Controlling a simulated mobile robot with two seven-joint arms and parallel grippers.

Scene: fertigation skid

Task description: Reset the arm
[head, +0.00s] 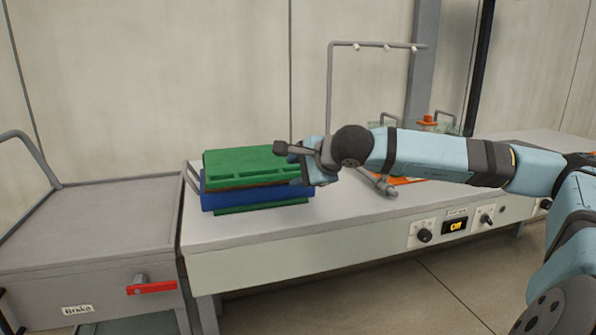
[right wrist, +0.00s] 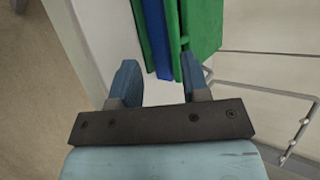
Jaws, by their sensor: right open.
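My right arm reaches in from the right in the head view. Its gripper (head: 298,163) is at the right end of a stack of trays on the bench. The stack has a green tray (head: 250,162) on top, a blue tray (head: 240,198) under it and a green edge at the bottom. In the right wrist view, the two blue fingers (right wrist: 160,78) are spread apart. Tray edges lie ahead of them, and one green edge overlaps the right finger. I cannot tell whether they touch. My left gripper is not in view.
The pale bench (head: 290,232) carries knobs and a lit display (head: 455,226) on its front. A grey pipe frame (head: 330,90) stands behind my arm, with orange items (head: 428,119) farther right. A grey cart (head: 80,220) labelled "Brake" with a red handle (head: 152,288) adjoins the left.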

